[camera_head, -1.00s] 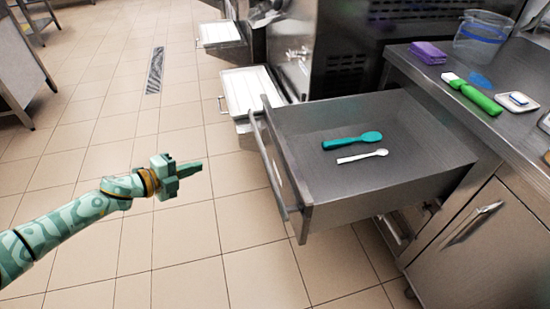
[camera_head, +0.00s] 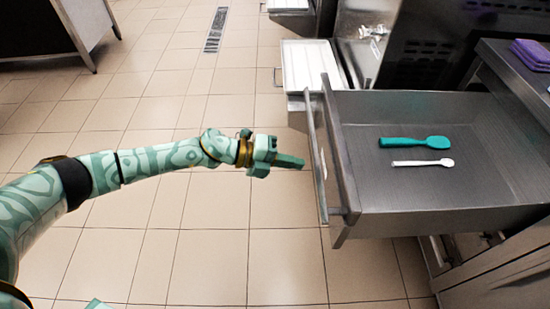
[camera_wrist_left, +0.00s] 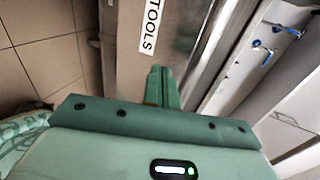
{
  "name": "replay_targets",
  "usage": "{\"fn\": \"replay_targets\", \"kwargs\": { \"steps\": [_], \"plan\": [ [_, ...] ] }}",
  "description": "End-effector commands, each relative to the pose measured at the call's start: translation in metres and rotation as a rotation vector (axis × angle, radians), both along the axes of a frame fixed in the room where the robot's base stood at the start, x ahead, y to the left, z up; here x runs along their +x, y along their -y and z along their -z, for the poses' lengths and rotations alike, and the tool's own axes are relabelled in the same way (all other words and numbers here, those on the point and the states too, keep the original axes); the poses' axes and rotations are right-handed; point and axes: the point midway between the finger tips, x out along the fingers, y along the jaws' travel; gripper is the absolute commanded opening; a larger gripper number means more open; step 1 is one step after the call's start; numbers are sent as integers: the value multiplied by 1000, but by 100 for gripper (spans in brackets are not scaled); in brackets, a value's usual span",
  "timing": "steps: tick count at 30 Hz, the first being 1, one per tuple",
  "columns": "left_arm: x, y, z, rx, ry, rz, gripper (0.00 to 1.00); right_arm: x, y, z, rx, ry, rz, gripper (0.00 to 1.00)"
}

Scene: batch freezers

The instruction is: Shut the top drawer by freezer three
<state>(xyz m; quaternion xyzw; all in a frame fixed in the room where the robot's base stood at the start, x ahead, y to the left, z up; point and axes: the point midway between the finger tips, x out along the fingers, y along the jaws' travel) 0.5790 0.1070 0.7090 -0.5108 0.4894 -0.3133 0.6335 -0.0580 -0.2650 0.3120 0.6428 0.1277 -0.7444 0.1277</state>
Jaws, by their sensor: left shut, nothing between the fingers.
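The top drawer (camera_head: 430,200) is pulled far out from the steel counter in the head view. A teal spatula (camera_head: 414,142) and a white spoon (camera_head: 423,162) lie in it. Its front panel (camera_head: 318,165) faces left, with a bar handle along it. My left gripper (camera_head: 302,163) is shut and empty, its fingertips just left of the drawer front; whether they touch it I cannot tell. In the left wrist view the shut fingers (camera_wrist_left: 162,88) point at the drawer front, which bears a "TOOLS" label (camera_wrist_left: 150,27). My right gripper is not in view.
A freezer (camera_head: 430,45) stands behind the drawer, with a white tray (camera_head: 310,66) low beside it. A purple stack (camera_head: 532,54) lies on the counter at the right. The tiled floor left of the drawer is free.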

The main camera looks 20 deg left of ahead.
Motion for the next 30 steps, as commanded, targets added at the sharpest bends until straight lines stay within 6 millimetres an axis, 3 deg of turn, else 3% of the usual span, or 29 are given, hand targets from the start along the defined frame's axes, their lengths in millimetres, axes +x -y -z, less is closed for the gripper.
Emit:
{"fn": "replay_targets", "kwargs": {
  "steps": [4, 10, 30],
  "plan": [
    [10, 26, 8, -1, 1, 2, 0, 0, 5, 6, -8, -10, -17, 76],
    [17, 47, 6, 1, -1, 1, 0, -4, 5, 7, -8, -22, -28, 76],
    [20, 55, 4, 0, 0, -1, 0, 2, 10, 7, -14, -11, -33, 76]
  ]
}}
